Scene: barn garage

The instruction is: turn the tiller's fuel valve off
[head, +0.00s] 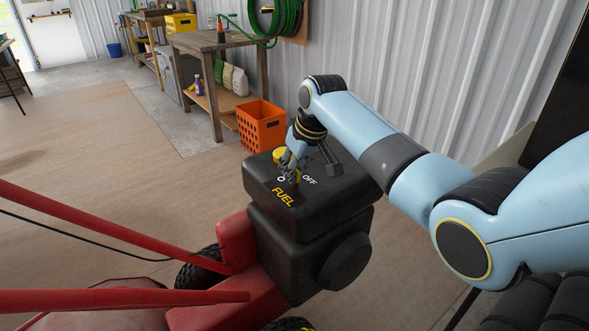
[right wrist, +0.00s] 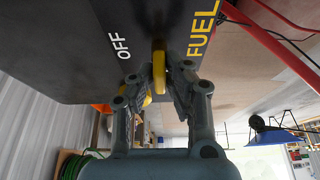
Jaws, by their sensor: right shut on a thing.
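The tiller (head: 210,318) is red with a black engine housing (head: 318,208). The housing's top is marked FUEL in yellow and OFF in white, with a small white ring. The fuel valve's yellow lever (head: 298,179) stands by these marks, partly hidden by my right gripper (head: 292,174). In the right wrist view the yellow lever (right wrist: 159,66) sits between the two fingers of my right gripper (right wrist: 158,82), which is shut on it. The lever is beside FUEL there, with OFF to the left. Its exact angle is hard to tell. My left gripper is not in view.
A yellow cap (head: 279,155) sits on the housing close to my right gripper. Red handlebars (head: 110,232) cross the left side. An orange crate (head: 261,127) stands on the floor behind, beside a wooden workbench (head: 218,41). The floor at left is clear.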

